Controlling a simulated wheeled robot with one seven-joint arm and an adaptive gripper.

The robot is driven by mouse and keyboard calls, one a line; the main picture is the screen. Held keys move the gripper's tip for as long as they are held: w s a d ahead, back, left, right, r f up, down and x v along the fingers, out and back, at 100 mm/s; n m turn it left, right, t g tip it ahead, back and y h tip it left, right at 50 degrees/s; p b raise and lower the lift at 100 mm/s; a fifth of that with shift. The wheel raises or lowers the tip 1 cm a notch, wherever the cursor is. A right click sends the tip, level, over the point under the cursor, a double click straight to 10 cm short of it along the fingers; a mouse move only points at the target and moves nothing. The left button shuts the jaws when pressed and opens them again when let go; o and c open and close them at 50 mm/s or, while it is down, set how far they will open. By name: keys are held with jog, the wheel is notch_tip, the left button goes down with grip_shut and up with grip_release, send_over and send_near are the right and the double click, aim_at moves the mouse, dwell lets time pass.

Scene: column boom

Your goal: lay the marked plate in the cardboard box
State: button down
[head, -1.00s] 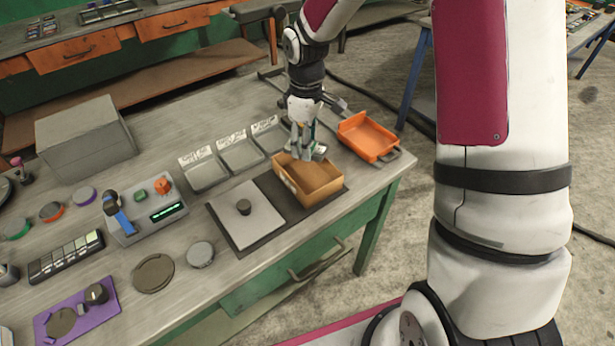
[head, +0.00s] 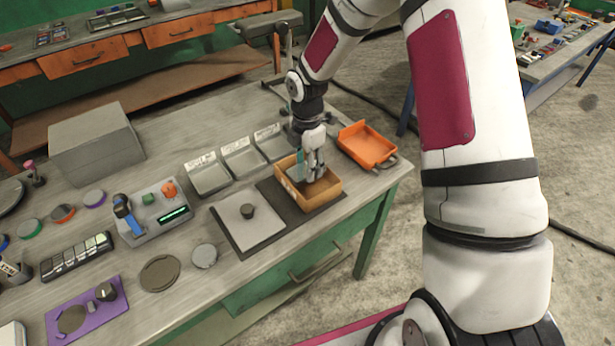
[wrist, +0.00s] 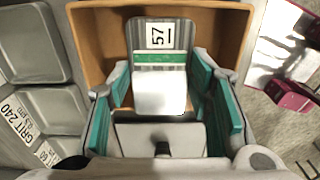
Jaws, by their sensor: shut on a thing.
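The cardboard box (head: 322,194) is open-topped and stands near the right end of the bench. My gripper (head: 309,174) points down into its opening. In the wrist view my gripper (wrist: 160,88) has its teal-padded fingers closed around the marked plate (wrist: 143,36), a grey plate with a white label reading 57, underlined. The plate shows against the brown inside of the box (wrist: 100,42). The fingers hide its lower part. I cannot tell whether it touches the box floor.
An orange tray (head: 366,146) stands right of the box. Labelled grey bins (head: 243,160) stand behind and left of it. A grey plate with a black knob (head: 247,222) lies on a dark mat to the left. The bench's front edge is close to the box.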

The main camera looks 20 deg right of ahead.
aim_at(307, 184)
jog(key=shift+f, duration=2.3)
jog(key=shift+f, duration=0.1)
jog(key=c, duration=0.8)
grip_release()
jog(key=shift+f, duration=0.1)
